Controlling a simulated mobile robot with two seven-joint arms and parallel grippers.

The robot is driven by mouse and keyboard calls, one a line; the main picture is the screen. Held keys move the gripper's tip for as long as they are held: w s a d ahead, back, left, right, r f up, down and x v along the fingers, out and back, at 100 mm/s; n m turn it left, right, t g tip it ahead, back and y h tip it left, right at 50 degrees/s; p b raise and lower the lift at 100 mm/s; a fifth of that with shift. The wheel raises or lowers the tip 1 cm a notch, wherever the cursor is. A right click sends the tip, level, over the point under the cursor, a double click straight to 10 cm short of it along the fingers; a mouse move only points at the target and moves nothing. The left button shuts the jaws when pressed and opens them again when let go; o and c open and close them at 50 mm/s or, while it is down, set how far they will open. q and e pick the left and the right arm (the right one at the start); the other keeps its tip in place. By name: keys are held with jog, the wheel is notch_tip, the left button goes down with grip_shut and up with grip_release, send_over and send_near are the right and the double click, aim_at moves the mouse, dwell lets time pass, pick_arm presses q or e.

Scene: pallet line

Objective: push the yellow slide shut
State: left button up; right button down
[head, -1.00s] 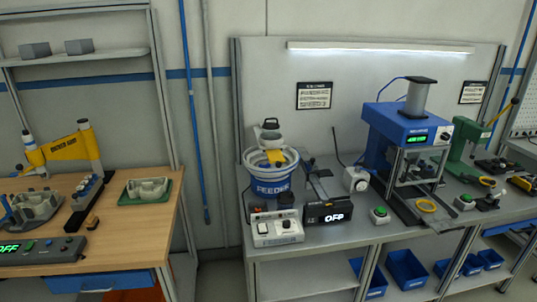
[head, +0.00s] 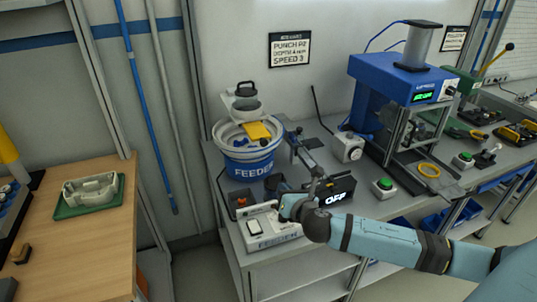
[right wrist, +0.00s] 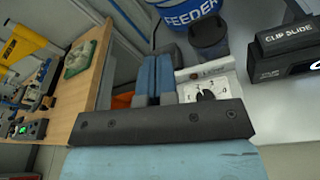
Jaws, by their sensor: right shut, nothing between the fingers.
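The yellow slide (head: 258,131) sticks out toward the front from under the grey hopper (head: 246,104), above the bowl of the blue feeder (head: 250,165). The feeder's lower part also shows at the top of the right wrist view (right wrist: 192,12), but the slide does not. My right gripper (head: 288,206) is in front of and below the slide, over the white control box (head: 262,228), apart from the slide. Its blue fingers (right wrist: 155,78) are together and hold nothing. My left gripper is out of view.
A black box with a lit display reading OFF (head: 337,192) stands right of the gripper. A dark cup (right wrist: 208,38) is ahead of the fingers. The blue press (head: 405,85) stands further right, with a green button (head: 384,187) before it. A wooden table (head: 85,240) is at left.

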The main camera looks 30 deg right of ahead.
notch_tip(320, 180, up, 4)
jog(key=w+d+r+n+t+h, duration=0.1)
jog(key=w+d+n, duration=0.1)
jog(key=d+n, duration=0.1)
jog(key=p, duration=0.2)
send_near(264, 137)
jog(key=x, duration=0.4)
jog(key=shift+a+f, duration=0.3)
jog(key=shift+a, duration=0.05)
jog(key=shift+w, duration=0.35)
jog(key=shift+d, duration=0.1)
jog(key=x, duration=0.5)
jog(key=shift+w+d+r, duration=0.15)
jog(key=shift+r, duration=0.25)
jog(key=shift+d, duration=0.1)
jog(key=shift+r, duration=0.15)
